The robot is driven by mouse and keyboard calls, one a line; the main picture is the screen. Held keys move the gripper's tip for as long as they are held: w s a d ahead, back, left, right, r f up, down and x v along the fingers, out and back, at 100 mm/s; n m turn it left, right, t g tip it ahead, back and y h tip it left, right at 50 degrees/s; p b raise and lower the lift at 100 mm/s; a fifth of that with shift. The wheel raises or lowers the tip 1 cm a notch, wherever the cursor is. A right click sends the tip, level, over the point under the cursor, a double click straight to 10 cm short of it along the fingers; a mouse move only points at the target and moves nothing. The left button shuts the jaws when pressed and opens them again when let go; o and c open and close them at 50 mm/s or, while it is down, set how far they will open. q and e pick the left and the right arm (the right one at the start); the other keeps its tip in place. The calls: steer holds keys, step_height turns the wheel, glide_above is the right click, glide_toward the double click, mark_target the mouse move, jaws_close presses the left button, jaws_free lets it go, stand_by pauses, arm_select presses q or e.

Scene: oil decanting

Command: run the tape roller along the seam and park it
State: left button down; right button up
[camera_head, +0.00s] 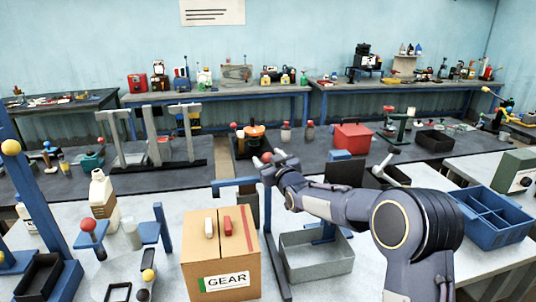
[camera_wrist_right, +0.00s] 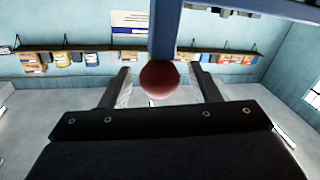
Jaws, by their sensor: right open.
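A cardboard box (camera_head: 200,262) labelled GEAR stands on the near table, with a dark seam line on its top. A white piece (camera_head: 209,228) and a red piece (camera_head: 227,225) sit on that top. Behind it is a blue stand (camera_head: 232,183). My right gripper (camera_head: 263,160) is above and behind the box, at a red ball (camera_head: 267,157). In the right wrist view the ball (camera_wrist_right: 160,80) shows between the open fingers (camera_wrist_right: 164,90), with gaps on both sides. I cannot tell which part is the tape roller. My left gripper is not in view.
A grey open bin (camera_head: 316,262) is right of the box, below my right arm. A blue divided crate (camera_head: 492,222) stands further right. Left of the box are a blue stand with a red ball (camera_head: 88,225) and a white jug (camera_head: 103,200).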

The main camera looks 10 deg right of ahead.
steer(key=shift+w, duration=0.3)
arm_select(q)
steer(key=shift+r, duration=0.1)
